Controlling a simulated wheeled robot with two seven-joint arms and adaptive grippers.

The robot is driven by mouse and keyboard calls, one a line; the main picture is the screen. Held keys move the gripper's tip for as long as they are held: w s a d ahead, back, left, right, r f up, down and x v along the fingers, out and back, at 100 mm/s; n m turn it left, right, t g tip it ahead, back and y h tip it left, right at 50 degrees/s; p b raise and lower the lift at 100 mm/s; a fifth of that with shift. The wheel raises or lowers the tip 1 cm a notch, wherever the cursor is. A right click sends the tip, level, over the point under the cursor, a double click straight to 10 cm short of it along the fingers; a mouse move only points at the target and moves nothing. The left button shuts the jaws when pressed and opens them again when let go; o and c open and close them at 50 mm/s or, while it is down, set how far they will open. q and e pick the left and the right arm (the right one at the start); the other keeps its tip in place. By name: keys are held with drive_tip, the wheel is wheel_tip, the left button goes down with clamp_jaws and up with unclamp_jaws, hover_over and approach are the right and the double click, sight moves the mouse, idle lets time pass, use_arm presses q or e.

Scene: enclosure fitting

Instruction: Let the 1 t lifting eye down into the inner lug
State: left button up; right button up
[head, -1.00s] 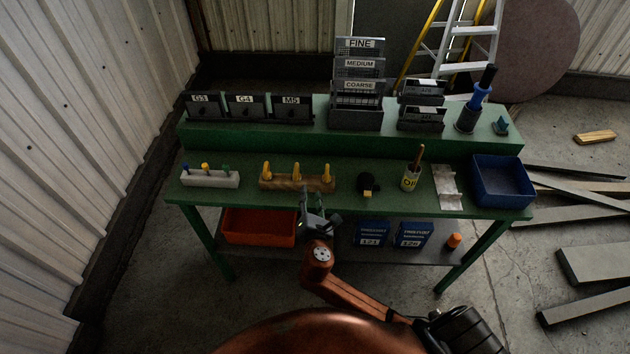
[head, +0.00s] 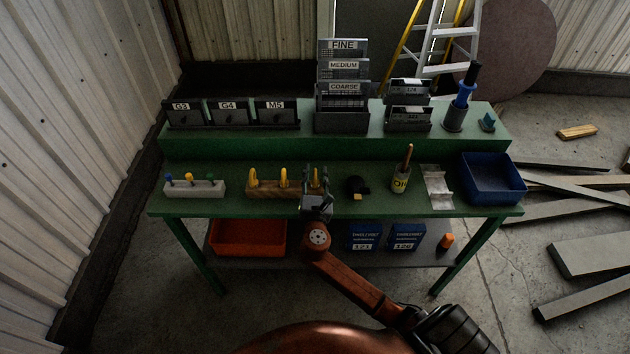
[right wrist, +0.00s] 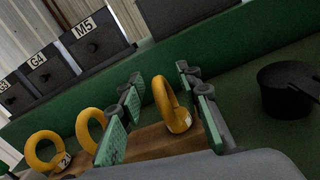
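Three yellow lifting eyes stand in a row on a wooden block (head: 270,192) on the green bench. In the head view the left eye (head: 253,177) and middle eye (head: 284,177) are clear; the right eye (head: 315,178) is partly hidden by my right gripper (head: 315,185). In the right wrist view, the open fingers of this gripper (right wrist: 163,108) stand on either side of the right eye (right wrist: 161,92), with gaps visible. This eye has a small pale tag, too small to read surely. I cannot make out an inner lug. My left gripper is not in view.
A grey peg holder (head: 194,188) is at left. Labelled boxes (head: 230,112) line the raised back shelf.

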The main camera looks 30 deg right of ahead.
drive_tip(key=shift+c, duration=0.5)
clamp_jaws()
